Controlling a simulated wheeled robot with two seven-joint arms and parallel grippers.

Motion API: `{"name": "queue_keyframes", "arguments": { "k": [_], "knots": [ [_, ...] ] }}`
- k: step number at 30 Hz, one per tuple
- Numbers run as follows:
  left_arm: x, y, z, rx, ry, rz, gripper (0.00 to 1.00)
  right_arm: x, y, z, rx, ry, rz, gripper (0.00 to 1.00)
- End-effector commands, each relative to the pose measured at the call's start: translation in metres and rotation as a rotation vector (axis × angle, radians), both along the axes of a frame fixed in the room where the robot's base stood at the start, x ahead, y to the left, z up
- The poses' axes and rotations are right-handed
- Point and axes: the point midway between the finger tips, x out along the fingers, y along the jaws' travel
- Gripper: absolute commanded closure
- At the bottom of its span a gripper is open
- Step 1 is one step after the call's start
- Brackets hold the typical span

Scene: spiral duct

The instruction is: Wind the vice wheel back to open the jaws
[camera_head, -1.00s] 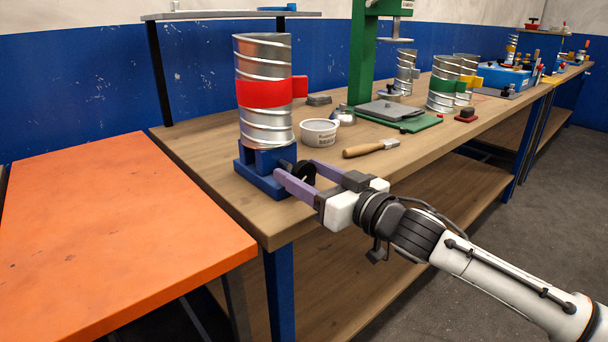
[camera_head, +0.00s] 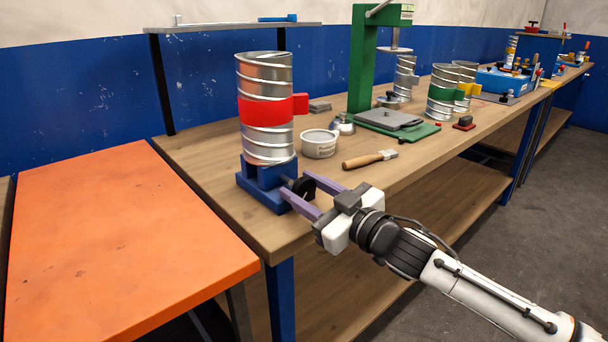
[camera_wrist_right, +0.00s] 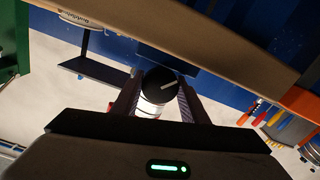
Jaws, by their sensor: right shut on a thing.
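The blue vice (camera_head: 262,183) stands at the near left corner of the workbench. A silver spiral duct with a red band (camera_head: 265,112) stands upright at the vice; the jaw gap is hard to make out. The black vice wheel (camera_head: 304,187) is on the vice's front right side. My right gripper (camera_head: 297,187) has its purple fingers on either side of the wheel and is shut on it. In the right wrist view the round black wheel (camera_wrist_right: 158,84), with a pale mark on its face, sits between the fingers. My left gripper is not in view.
An orange table (camera_head: 110,240) is at the left.

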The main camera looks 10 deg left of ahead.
Motion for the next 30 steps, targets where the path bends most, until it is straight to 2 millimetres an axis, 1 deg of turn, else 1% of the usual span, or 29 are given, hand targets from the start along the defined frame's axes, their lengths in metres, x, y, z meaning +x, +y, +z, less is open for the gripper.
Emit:
{"name": "queue_keyframes", "arguments": {
  "k": [1,6,14,15,17,18,30],
  "knots": [
    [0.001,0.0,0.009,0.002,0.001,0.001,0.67,0.0,0.0,0.004,-0.034,-0.039,-0.001,0.82],
    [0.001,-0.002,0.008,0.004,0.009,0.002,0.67,0.0,0.0,0.0,-0.101,-0.128,0.0,0.83],
    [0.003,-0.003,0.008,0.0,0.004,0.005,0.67,0.0,0.0,-0.002,-0.109,-0.135,-0.001,0.83],
    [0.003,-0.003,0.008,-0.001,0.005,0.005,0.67,0.0,0.0,-0.002,-0.109,-0.135,-0.001,0.59],
    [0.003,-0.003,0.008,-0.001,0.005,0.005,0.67,0.0,0.0,-0.003,-0.109,-0.133,-0.001,0.48],
    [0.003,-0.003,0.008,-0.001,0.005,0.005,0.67,0.0,0.0,-0.003,-0.108,-0.132,0.0,0.42],
    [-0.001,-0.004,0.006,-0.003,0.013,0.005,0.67,-0.003,0.002,-0.006,-0.107,-0.126,0.006,0.41]
  ]
}}
